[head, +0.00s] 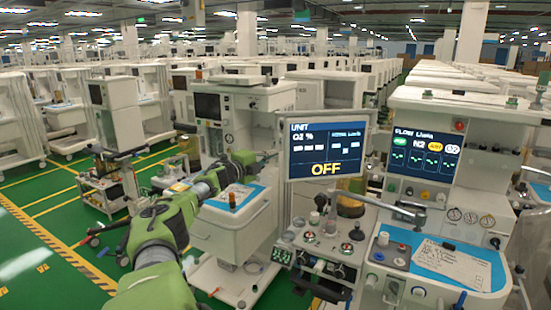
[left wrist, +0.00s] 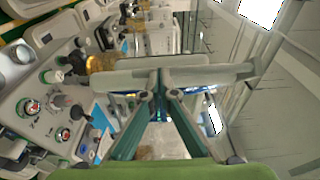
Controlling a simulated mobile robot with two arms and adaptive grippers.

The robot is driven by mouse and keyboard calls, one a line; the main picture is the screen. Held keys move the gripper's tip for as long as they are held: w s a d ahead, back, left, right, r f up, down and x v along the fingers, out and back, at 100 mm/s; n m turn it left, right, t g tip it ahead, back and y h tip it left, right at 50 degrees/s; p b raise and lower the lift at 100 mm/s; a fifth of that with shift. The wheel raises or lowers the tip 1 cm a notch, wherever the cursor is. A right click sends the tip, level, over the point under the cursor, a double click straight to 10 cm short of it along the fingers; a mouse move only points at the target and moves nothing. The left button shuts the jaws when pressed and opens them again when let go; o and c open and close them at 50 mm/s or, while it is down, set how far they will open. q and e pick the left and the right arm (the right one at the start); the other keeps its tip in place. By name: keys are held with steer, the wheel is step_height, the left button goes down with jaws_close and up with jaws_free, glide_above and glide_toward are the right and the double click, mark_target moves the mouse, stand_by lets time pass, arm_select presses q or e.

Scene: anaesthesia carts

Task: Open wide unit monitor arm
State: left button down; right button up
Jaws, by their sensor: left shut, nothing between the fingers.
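The monitor (head: 325,150) of the wide unit faces me in the head view, its screen reading UNIT and OFF. It stands in front of the left part of the unit (head: 440,150), left of the flow panel. The arm that bears it is hidden behind it. My left gripper (head: 268,156) is shut at the monitor's left edge. In the left wrist view the shut fingers (left wrist: 160,88) point at the monitor (left wrist: 185,74), seen nearly edge-on. They are very close to it; I cannot tell whether they touch. My right gripper is not in view.
The unit's worktop with knobs and gauges (head: 325,235) lies below the monitor. A paper sheet (head: 452,263) lies on a blue mat at right. Another white cart (head: 235,220) stands behind my left arm. Green floor (head: 60,215) is free at the left.

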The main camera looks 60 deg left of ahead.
arm_select(q)
steer(key=shift+w+a, duration=0.15)
steer(key=shift+a, duration=0.3)
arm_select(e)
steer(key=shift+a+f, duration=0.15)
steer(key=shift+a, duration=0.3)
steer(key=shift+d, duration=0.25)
arm_select(q)
steer(key=shift+d, duration=0.1)
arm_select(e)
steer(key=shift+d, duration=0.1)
